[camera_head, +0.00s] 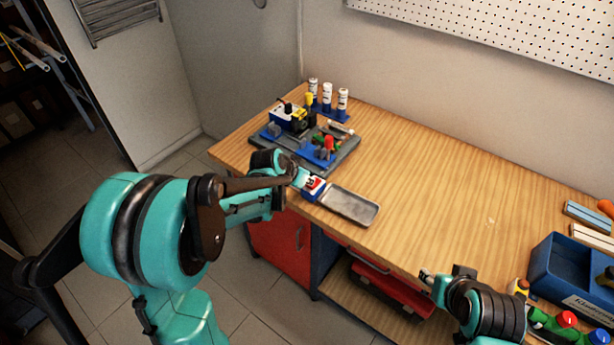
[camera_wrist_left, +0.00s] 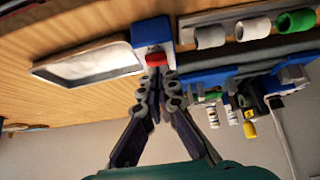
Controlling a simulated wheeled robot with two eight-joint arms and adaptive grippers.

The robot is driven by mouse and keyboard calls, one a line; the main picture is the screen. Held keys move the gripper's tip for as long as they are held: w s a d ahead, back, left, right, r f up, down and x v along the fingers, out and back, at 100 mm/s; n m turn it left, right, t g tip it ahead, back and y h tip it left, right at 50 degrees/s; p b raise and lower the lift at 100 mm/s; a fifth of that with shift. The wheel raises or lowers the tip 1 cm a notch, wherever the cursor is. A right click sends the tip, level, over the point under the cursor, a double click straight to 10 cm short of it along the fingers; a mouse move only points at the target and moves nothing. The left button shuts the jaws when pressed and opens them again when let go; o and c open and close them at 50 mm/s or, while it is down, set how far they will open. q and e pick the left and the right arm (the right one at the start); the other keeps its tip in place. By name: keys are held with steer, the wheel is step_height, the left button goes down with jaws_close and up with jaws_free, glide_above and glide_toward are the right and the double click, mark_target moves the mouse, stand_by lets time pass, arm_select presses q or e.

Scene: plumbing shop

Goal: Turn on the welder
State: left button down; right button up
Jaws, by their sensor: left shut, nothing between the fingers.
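A small blue-and-white box (camera_head: 313,187) stands at the front edge of the bench, with a flat grey metal plate or tray (camera_head: 350,205) just right of it; I take these for the welder. In the left wrist view the box (camera_wrist_left: 152,32) carries a red switch (camera_wrist_left: 155,58) on the side facing me. My left gripper (camera_head: 300,177) is shut and empty. In the left wrist view its fingertips (camera_wrist_left: 158,76) are right at the red switch; I cannot tell whether they touch it. My right gripper (camera_head: 426,277) is at the bench's front edge, far from the box; its fingers are too small to judge.
The wooden bench (camera_head: 440,210) is clear in the middle. A grey-and-blue tray (camera_head: 345,158) with tools and fittings lies at the back left, beside several white bottles (camera_head: 327,95). A blue bin (camera_head: 565,280) and coloured bottles are at the right. A red case (camera_head: 390,290) lies below.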

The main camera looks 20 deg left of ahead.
arm_select(q)
steer(key=shift+f, duration=0.2)
steer(key=shift+s+f+b, duration=0.2)
steer(key=shift+f+b, duration=0.3)
steer(key=shift+f, duration=0.1)
steer(key=shift+r, duration=0.2)
steer(key=shift+r+p, duration=0.1)
steer(key=shift+p, duration=0.2)
steer(key=shift+r+p, duration=0.5)
steer(key=shift+r, duration=0.2)
